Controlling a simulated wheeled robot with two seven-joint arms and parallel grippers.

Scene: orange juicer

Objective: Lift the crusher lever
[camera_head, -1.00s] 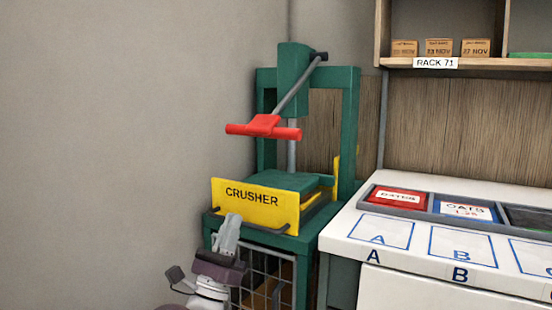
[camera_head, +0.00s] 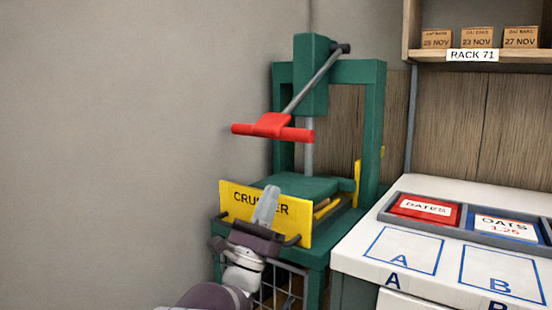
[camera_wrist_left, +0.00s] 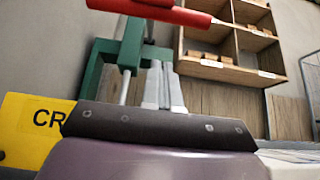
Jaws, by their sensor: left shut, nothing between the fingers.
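The crusher is a green press frame (camera_head: 371,140) with a yellow sign (camera_head: 236,204) on its front. Its lever is a grey rod (camera_head: 318,78) sloping down to a red crossbar handle (camera_head: 272,127). My left gripper (camera_head: 271,190) is shut and empty, pointing up in front of the yellow sign, below the red handle and apart from it. In the left wrist view the shut fingers (camera_wrist_left: 162,66) point up, with the red handle (camera_wrist_left: 165,11) above them and the yellow sign (camera_wrist_left: 32,128) at left. My right gripper is not in view.
A white counter (camera_head: 350,262) with a grey tray of red and blue packs (camera_head: 425,208) stands at right. A wooden rack (camera_head: 409,40) with small boxes hangs above it. A bare grey wall (camera_head: 120,120) is at left.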

